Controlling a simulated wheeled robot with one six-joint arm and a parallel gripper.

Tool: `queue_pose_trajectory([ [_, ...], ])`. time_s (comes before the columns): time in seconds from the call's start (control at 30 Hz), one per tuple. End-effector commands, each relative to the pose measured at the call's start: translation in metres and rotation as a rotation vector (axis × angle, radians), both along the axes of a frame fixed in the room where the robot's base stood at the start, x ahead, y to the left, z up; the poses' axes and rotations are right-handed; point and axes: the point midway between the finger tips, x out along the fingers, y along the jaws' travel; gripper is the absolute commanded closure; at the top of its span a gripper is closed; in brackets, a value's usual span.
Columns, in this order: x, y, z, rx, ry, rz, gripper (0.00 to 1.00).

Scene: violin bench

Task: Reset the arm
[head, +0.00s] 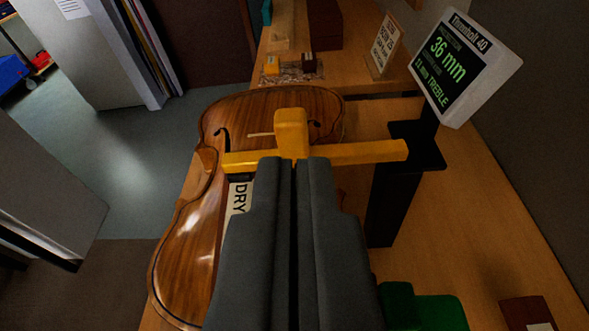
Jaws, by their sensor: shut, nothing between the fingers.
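My gripper (294,165) reaches up the picture from the bottom middle, its two dark grey fingers shut together with only a thin dark line between them. Just past the fingertips is a yellow cross-shaped piece (291,130) with a long arm to the right and a shorter one to the left. I cannot tell whether the fingertips touch it. Below them lies a brown violin body (187,262), face up. My gripper hides much of its middle and right side. A white label reading "DRY" (239,198) shows left of the fingers.
A display (465,66) reading "36 mm" and "TREBLE" stands on a black post (392,195) at the right. A green object (425,308) and a brown block (527,314) lie at lower right. A small sign (385,45) stands at the back. Bare wooden bench (480,215) shows at right.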

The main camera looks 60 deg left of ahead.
Motion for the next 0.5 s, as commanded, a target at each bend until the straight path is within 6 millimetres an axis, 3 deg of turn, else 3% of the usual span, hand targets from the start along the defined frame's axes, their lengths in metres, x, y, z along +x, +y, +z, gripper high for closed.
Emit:
queue_pose_trajectory([
  [0.23, -0.016, 0.005, -0.006, -0.038, 0.053, -0.047, 1.0],
  [0.5, -0.074, 0.007, -0.035, -0.162, 0.198, -0.284, 1.0],
])
